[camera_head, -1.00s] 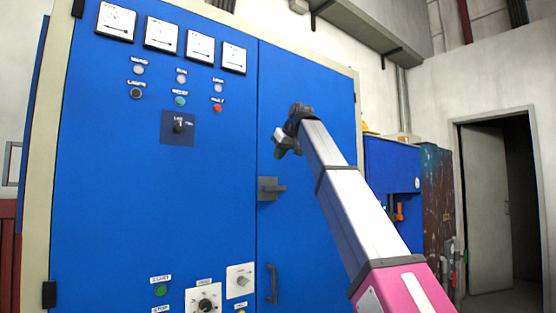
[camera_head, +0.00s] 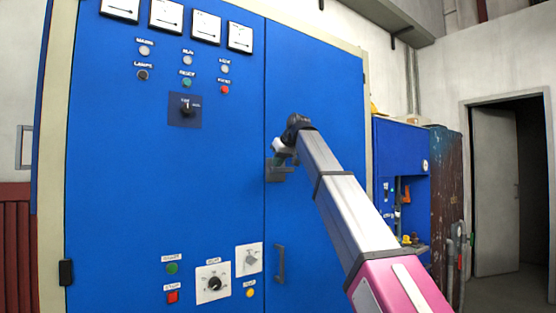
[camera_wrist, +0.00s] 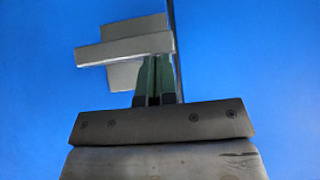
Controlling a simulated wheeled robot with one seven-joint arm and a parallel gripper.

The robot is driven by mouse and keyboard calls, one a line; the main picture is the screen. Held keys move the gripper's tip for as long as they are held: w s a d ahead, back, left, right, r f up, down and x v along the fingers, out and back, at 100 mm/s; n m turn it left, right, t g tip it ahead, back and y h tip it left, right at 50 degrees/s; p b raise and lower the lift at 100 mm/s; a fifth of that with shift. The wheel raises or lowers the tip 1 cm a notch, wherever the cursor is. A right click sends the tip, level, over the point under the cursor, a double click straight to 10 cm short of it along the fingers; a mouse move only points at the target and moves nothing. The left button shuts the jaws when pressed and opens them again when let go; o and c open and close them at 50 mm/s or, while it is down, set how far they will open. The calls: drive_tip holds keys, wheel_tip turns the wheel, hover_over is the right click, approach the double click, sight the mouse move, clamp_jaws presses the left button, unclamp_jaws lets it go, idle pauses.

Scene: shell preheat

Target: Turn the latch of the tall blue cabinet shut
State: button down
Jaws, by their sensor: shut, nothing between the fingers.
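The tall blue cabinet (camera_head: 230,150) fills the left and middle of the head view, its two doors meeting at a vertical seam. Its grey latch (camera_head: 277,172) sits at the seam, partly hidden by my gripper. In the wrist view the latch (camera_wrist: 125,48) shows as a grey bar lying roughly level across a backing plate, just beyond my fingers. My gripper (camera_head: 283,155) is at the latch's upper side in the head view. In the wrist view the gripper's fingers (camera_wrist: 154,85) are shut together, with tips close to the bar's right end. I cannot tell whether they touch it.
A dark door handle (camera_head: 280,264) stands out below the latch. Knobs, buttons and gauges cover the left door, with a rotary switch (camera_head: 185,109) on a dark plate. A smaller blue cabinet (camera_head: 400,165) and a brown cabinet (camera_head: 446,190) stand to the right. An open doorway (camera_head: 510,190) is far right.

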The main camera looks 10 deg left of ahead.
sight(275, 170)
drive_tip(key=shift+s+a+f+n+t+h, duration=0.15)
drive_tip(key=shift+s+f+n+t+h, duration=0.2)
drive_tip(key=shift+t, duration=0.25)
idle(0.5)
drive_tip(key=shift+s+a+f+n+t+h, duration=0.2)
drive_tip(key=shift+f+n+t+h, duration=0.4)
drive_tip(key=shift+t, duration=0.2)
wheel_tip(275, 170, down, 2)
drive_tip(key=n+t+h, duration=0.2)
drive_tip(key=t, duration=0.1)
drive_tip(key=shift+s+a, duration=0.1)
drive_tip(key=shift+s, duration=0.05)
drive_tip(key=f+n+t, duration=0.1)
drive_tip(key=t, duration=0.1)
drive_tip(key=w+f+n+t+h, duration=0.1)
drive_tip(key=n+t, duration=0.1)
drive_tip(key=d+f+n+t, duration=0.1)
drive_tip(key=shift+w+f+t, duration=0.25)
drive_tip(key=shift+t, duration=0.15)
drive_tip(key=shift+w+f, duration=0.1)
